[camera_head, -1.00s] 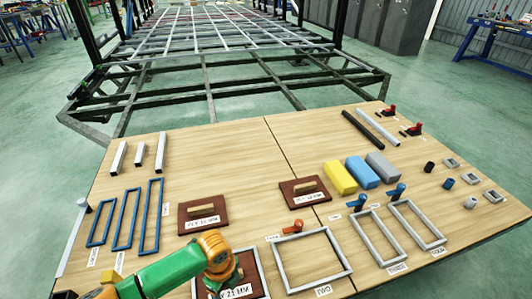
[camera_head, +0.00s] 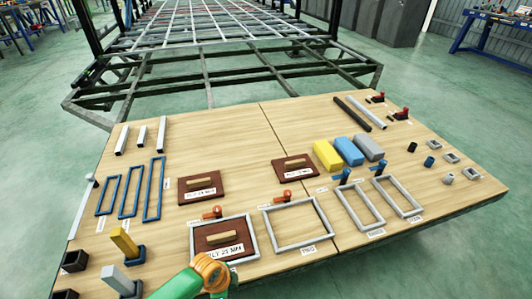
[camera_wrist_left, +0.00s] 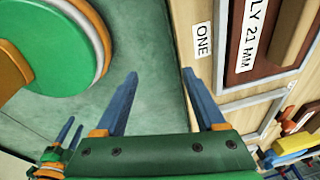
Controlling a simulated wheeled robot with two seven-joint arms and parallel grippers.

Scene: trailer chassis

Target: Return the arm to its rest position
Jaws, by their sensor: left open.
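My left gripper (camera_wrist_left: 159,74) shows in the left wrist view. Its two blue fingers stand apart with nothing between them, over the green floor beside the table edge. In the head view my left arm's green and orange link (camera_head: 205,275) comes in at the bottom edge, in front of the table; its fingers do not show there. A second gripper with blue fingers, seemingly my right one (camera_wrist_left: 68,138), is small at the lower left of the wrist view. I cannot tell how far apart its fingers are.
The wooden table (camera_head: 240,135) holds brown plywood boards, grey frames (camera_head: 300,245) and blue frames (camera_head: 110,195). One brown board (camera_head: 222,239) lies inside a grey frame near my arm. Dark holders (camera_head: 75,261) stand at the left front. The trailer chassis (camera_head: 210,88) lies behind the table.

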